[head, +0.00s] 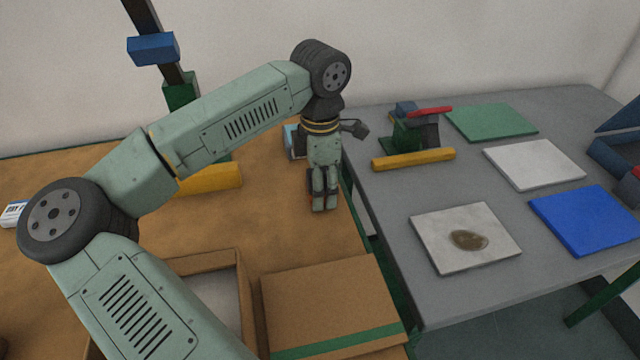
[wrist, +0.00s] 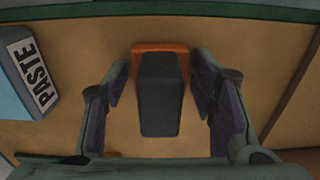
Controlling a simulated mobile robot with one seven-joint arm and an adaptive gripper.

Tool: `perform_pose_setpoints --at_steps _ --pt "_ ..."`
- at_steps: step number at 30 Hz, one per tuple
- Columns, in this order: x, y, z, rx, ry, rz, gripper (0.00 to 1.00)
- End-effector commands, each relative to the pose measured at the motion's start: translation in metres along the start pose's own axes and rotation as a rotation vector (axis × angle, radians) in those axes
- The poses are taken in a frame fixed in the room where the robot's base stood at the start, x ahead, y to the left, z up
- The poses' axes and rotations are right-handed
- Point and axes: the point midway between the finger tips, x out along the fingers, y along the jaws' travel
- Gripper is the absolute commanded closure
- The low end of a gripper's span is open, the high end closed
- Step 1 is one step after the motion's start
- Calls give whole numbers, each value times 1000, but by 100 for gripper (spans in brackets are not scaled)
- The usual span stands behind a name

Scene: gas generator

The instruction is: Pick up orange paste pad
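The orange paste pad shows in the wrist view as an orange base (wrist: 178,48) with a dark grey block (wrist: 161,95) on it. It lies on the brown table top. My gripper (wrist: 160,92) is open, with one finger on each side of the dark block and a gap on both sides. In the head view my gripper (head: 324,208) points down over the right part of the brown table. There the pad is almost wholly hidden behind the fingers.
A cardboard box (head: 330,300) sits at the brown table's front. The grey table (head: 390,200) to the right holds a stained white tile (head: 440,225), a blue tile (head: 590,220) and a yellow bar (head: 413,159).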

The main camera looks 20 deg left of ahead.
Motion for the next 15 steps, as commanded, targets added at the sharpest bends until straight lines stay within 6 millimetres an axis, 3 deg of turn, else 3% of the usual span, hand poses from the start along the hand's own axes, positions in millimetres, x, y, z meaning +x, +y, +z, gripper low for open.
perform_pose_setpoints --at_steps 15 --pt "0 0 0 0 0 0 85"
